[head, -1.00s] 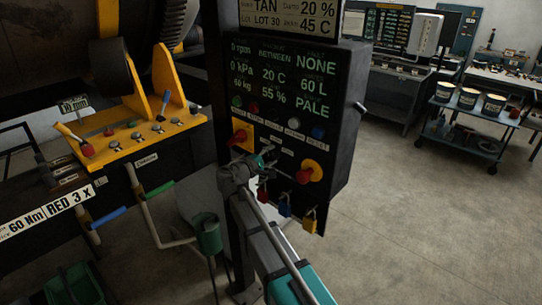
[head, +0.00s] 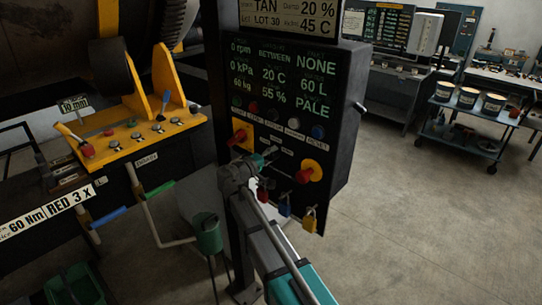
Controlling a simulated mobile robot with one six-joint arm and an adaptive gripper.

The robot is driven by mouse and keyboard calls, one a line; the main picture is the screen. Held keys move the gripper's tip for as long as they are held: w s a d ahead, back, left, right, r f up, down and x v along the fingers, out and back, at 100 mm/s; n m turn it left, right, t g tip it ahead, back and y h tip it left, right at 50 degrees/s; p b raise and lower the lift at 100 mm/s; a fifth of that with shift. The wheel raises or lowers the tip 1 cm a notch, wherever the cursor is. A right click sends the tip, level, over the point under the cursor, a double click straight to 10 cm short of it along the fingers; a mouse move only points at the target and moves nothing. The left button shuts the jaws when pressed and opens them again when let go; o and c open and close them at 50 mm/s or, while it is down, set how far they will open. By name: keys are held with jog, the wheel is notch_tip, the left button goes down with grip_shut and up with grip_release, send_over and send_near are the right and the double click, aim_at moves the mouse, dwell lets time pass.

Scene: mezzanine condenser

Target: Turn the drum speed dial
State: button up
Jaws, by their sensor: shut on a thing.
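The black control panel (head: 340,125) stands in the middle of the head view, with a lit green readout that shows 0 rpm. My gripper (head: 268,154) is against the lower part of its face, between a red knob on a yellow plate (head: 239,136) and a red knob on a round yellow plate (head: 305,175). The jaws are shut on a small control there, which I take as the drum speed dial. The gripper hides nearly all of it, so its pointer and setting cannot be read.
A row of push buttons (head: 318,131) sits just above my gripper. Padlocks (head: 309,218) hang under the panel. A yellow lever console (head: 137,140) stands left. Open floor (head: 400,220) lies right, with a cart (head: 470,127) of tubs beyond.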

jog(key=o, duration=1.1)
jog(key=shift+o, duration=0.2)
jog(key=shift+s+a, duration=0.1)
jog(key=shift+s, duration=0.05)
jog(key=v, duration=0.7)
jog(key=shift+f, duration=0.15)
jog(key=shift+s, duration=0.15)
